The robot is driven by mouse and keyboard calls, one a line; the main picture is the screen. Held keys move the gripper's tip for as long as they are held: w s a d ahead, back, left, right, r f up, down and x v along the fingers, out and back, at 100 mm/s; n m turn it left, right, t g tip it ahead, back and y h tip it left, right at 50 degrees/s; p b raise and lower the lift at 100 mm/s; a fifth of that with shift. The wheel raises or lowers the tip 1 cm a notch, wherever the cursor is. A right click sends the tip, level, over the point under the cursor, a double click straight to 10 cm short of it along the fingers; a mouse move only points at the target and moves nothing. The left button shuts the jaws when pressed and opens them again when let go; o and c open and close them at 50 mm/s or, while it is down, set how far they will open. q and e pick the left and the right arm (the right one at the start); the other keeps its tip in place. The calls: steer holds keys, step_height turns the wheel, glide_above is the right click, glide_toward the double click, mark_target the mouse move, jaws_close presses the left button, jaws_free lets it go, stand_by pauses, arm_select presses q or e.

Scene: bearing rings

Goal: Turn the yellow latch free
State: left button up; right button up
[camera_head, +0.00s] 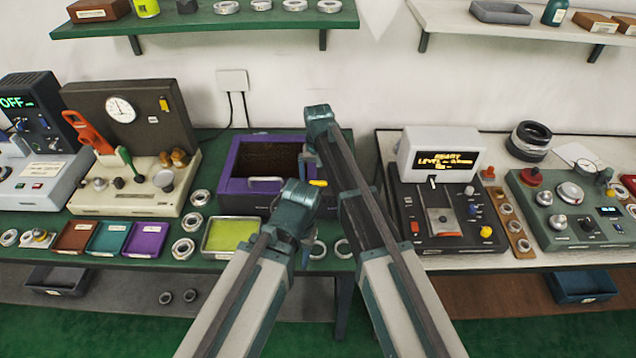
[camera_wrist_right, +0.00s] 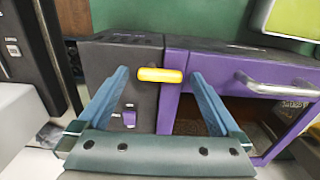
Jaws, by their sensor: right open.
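The yellow latch (camera_head: 318,183) is a short rounded bar at the front right of the purple box (camera_head: 229,164). In the right wrist view the latch (camera_wrist_right: 160,75) lies sideways across the seam between the purple door frame (camera_wrist_right: 226,70) and the dark panel. My right gripper (camera_wrist_right: 160,72) is open, with one blue finger on each side of the latch, near its ends. A gap shows between each fingertip and the latch; depth is hard to judge. In the head view my arms hide most of this gripper.
A silver handle (camera_wrist_right: 275,86) sticks out from the purple door beside the right finger. A purple switch (camera_wrist_right: 129,118) is on the dark panel (camera_wrist_right: 115,60). A yellow-green tray (camera_head: 231,236) is in front of the box. A black device (camera_head: 445,205) stands to the right.

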steer(key=c, duration=1.4)
steer(key=n, duration=0.4)
steer(key=shift+s+n, duration=0.3)
steer(key=shift+n, duration=0.1)
steer(key=n, duration=0.4)
steer(key=shift+s+d, duration=0.2)
steer(key=n, duration=0.5)
steer(key=shift+s+d, duration=0.1)
steer(key=shift+d, duration=0.1)
steer(key=shift+d+n, duration=0.15)
steer(key=shift+n, duration=0.85)
steer(key=shift+d+n, duration=0.1)
steer(key=shift+n, duration=0.9)
